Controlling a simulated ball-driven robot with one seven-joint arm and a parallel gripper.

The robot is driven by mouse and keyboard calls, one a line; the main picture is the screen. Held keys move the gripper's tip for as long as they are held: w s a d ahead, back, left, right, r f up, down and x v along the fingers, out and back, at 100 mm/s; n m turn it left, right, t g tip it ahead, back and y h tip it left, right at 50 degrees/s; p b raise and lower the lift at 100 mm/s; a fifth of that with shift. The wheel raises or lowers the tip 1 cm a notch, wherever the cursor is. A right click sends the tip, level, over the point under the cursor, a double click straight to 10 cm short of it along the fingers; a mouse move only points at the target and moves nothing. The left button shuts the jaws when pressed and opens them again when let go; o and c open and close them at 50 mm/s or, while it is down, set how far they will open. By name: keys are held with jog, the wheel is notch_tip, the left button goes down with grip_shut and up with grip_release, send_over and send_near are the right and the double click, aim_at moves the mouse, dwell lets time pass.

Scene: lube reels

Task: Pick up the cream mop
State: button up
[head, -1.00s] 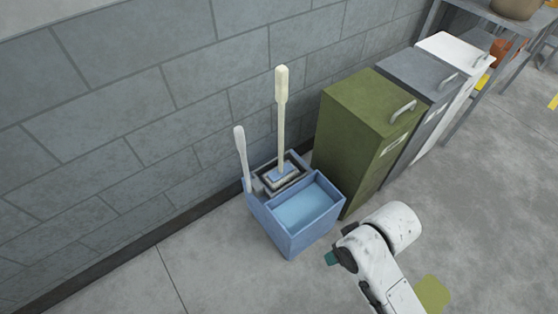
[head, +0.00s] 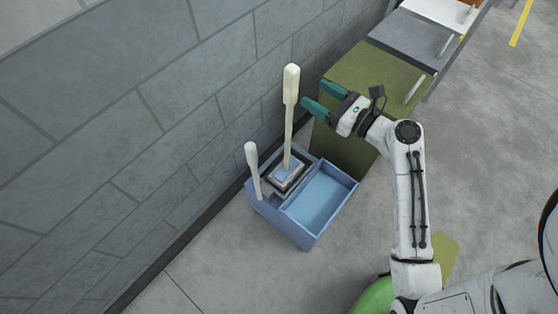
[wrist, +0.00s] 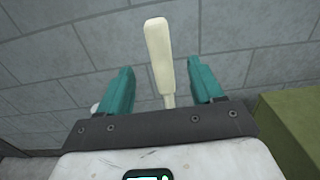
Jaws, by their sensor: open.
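The cream mop (head: 290,110) stands upright in the wringer part of a blue bucket (head: 311,233), by the wall. Its thick grip end (wrist: 158,55) shows in the wrist view between my two fingers, a little beyond them. My gripper (head: 313,96) has teal fingers, spread open and empty. In the head view it is just right of the mop's handle, with its fingers pointing toward it. In the wrist view my gripper (wrist: 162,88) has clear space on both sides of the handle. I cannot tell the exact distance left to the handle.
A white handle (head: 253,168) stands at the bucket's left side. A green bin (head: 360,80) is right behind my gripper, with a grey bin (head: 412,45) past it. The grey block wall (head: 160,110) is close behind the mop. Open floor lies in front.

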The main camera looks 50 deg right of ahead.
aim_at(286, 75)
jog(key=w, duration=0.3)
jog(key=w+p, duration=0.1)
jog(key=w, duration=0.7)
jog(key=shift+a+r, duration=0.2)
jog(key=shift+r, duration=0.15)
jog(key=c, duration=1.2)
